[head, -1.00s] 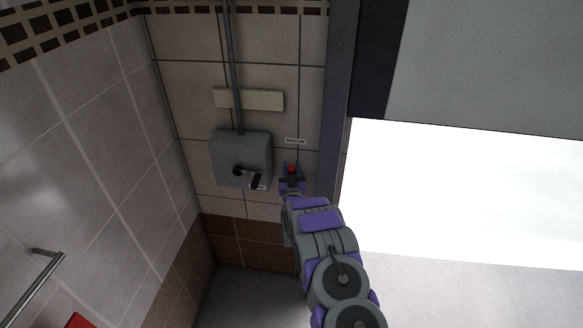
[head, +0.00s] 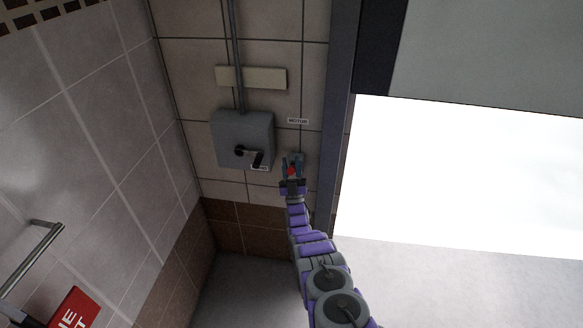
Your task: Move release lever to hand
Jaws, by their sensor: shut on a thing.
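The release lever, with a red end (head: 291,171), is on the tiled back wall, just below the small "MOTOR" label (head: 298,121). A dark blue-grey mount (head: 296,159) shows behind the red end. My gripper (head: 291,177) reaches up to the lever from below and is shut on it. The fingers partly hide the lever, so its exact angle is hard to tell.
A grey box (head: 243,137) with a black rotary handle (head: 255,156) is on the wall close to the left of my gripper. A dark door frame (head: 338,130) and a bright opening (head: 440,170) are to the right. A metal rail (head: 34,255) is at lower left.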

